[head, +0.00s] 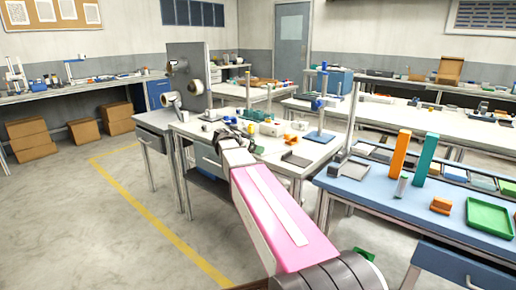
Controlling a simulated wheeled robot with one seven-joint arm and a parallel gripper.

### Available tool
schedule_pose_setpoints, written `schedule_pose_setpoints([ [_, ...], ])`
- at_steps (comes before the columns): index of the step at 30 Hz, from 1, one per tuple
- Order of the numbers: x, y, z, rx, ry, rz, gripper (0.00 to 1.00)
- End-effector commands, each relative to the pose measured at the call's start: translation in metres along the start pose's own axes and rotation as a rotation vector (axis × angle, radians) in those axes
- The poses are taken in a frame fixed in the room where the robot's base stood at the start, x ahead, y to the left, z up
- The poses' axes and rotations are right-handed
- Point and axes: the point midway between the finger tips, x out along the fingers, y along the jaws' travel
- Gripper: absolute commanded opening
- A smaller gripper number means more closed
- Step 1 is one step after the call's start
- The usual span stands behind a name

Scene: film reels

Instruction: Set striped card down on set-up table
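My arm reaches out from the lower right, and my gripper (238,132) is at its far end, over a white-topped table (282,172) with a drawer. The gripper is small and dark among small items, so I cannot tell whether it is open, shut or holding anything. I cannot make out a striped card in the head view; it may be hidden by my arm or too small to see. No label shows which table is the set-up table.
At right, a blue-topped bench (385,206) holds orange (400,153) and teal (426,160) uprights and a green tray (489,217).

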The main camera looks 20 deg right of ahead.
Motion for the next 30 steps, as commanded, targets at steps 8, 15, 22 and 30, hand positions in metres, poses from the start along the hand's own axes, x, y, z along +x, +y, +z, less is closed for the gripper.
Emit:
schedule_pose_setpoints([
  [8,-0.057,0.000,0.000,0.000,0.000,-0.002,0.91],
  [15,-0.092,0.000,0.000,0.000,0.000,-0.002,0.91],
  [22,-0.102,0.001,0.000,-0.001,-0.001,0.001,0.91],
  [30,-0.071,0.031,0.057,-0.244,-0.164,-0.020,0.91],
])
